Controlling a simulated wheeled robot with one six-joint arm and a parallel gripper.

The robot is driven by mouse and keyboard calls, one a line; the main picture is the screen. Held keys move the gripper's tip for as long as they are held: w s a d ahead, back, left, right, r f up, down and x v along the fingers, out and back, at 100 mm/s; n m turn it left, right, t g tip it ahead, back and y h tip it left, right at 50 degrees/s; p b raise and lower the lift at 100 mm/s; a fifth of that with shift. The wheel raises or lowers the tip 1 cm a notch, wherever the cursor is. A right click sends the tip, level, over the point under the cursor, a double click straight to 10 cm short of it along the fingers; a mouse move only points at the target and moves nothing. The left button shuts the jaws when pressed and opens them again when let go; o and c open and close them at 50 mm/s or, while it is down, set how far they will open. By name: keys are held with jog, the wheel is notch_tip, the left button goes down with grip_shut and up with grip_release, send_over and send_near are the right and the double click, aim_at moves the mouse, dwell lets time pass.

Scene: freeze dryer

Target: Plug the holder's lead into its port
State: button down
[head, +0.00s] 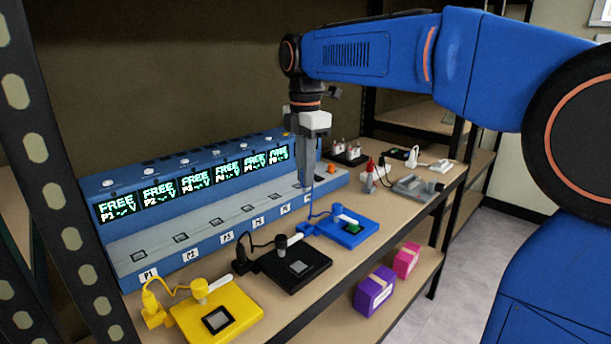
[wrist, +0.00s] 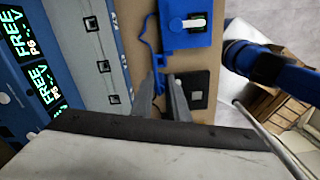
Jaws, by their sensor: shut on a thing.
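My gripper (head: 308,186) is shut on the plug end of the blue lead, above the shelf near the right part of the blue port unit (head: 130,262). In the wrist view, the blue lead (wrist: 146,48) runs from the blue holder (wrist: 185,38) to between my fingertips (wrist: 160,84). The blue holder also shows in the head view (head: 352,238). The unit has a row of square ports along its lower ledge, such as the P1 port (head: 139,257). Displays read FREE. In the wrist view, several ports (wrist: 103,67) lie left of my fingers, apart from them.
A black holder (head: 310,278) and a yellow holder (head: 240,318), with their own leads, lie along the shelf's front. Purple (head: 375,292) and pink (head: 406,260) boxes sit on the lower shelf. Small items, including a grey tray (head: 418,187), stand right. A perforated upright (head: 30,145) is at left.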

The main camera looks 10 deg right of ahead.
jog(key=w+a, duration=0.3)
jog(key=a, duration=0.4)
jog(key=shift+w, duration=0.15)
dwell(0.4)
jog(key=w+a, duration=0.3)
jog(key=a, duration=0.4)
dwell(0.5)
jog(key=shift+w+f, duration=0.1)
jog(key=shift+f, duration=0.05)
jog(key=shift+f, duration=2.9)
jog(key=shift+f, duration=1.15)
dwell(0.7)
